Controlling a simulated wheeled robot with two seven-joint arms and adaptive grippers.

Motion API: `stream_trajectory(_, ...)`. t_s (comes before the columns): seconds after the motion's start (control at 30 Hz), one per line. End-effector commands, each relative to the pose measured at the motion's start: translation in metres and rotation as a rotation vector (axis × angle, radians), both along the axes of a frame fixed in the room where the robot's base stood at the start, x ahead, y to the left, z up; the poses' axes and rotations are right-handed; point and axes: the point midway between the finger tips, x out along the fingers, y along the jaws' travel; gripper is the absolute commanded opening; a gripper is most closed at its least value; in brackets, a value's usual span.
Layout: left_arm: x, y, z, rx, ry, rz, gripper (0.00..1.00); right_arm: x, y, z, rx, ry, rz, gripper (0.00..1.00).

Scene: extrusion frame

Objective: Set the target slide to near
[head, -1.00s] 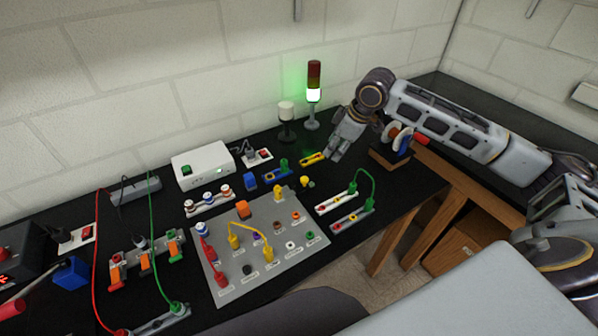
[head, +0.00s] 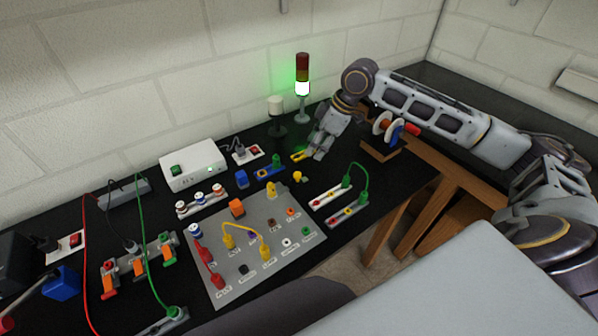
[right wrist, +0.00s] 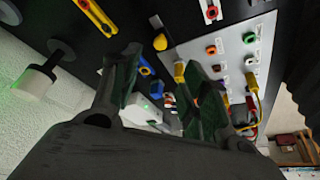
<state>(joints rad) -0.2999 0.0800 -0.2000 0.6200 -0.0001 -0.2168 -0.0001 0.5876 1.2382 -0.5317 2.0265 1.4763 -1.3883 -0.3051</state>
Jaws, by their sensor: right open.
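No part in view is clearly marked as the target slide, and I cannot tell which one it is. My right gripper (head: 318,152) is open and empty, low over the back right of the bench. A yellow piece (head: 299,156) lies just left of its fingertips; I cannot tell whether they touch. A blue strip with yellow and green parts (head: 268,173) lies further left. In the right wrist view the open fingers (right wrist: 165,85) straddle empty space, with the yellow piece (right wrist: 97,17) beyond them at the upper left. My left gripper is not in view.
A wooden stand with discs (head: 381,152) is right of the gripper. The signal tower (head: 302,85), glowing green, and a white-topped post (head: 276,115) stand behind. The grey terminal board (head: 245,270) with wires lies in front. A white box (head: 194,164) is at left.

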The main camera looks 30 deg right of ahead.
Motion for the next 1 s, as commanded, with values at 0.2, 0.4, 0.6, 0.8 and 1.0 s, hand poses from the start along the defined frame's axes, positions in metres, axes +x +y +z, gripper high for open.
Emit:
stream_trajectory(0.2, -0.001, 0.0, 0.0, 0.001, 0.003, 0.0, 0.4, 0.0, 0.0, 0.0, -0.002, -0.002, 0.006, 0.45)
stream_trajectory(0.4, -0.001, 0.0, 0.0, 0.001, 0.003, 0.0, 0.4, 0.0, 0.0, -0.001, -0.001, -0.002, 0.006, 0.45)
stream_trajectory(0.6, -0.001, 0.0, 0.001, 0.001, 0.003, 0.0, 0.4, 0.002, 0.003, -0.009, -0.001, -0.001, 0.005, 0.45)
stream_trajectory(0.8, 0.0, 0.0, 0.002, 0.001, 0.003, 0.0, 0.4, 0.006, 0.01, -0.028, 0.0, 0.0, 0.006, 0.45)
stream_trajectory(1.0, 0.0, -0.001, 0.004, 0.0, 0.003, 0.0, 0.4, 0.013, 0.018, -0.052, -0.001, 0.0, 0.006, 0.45)
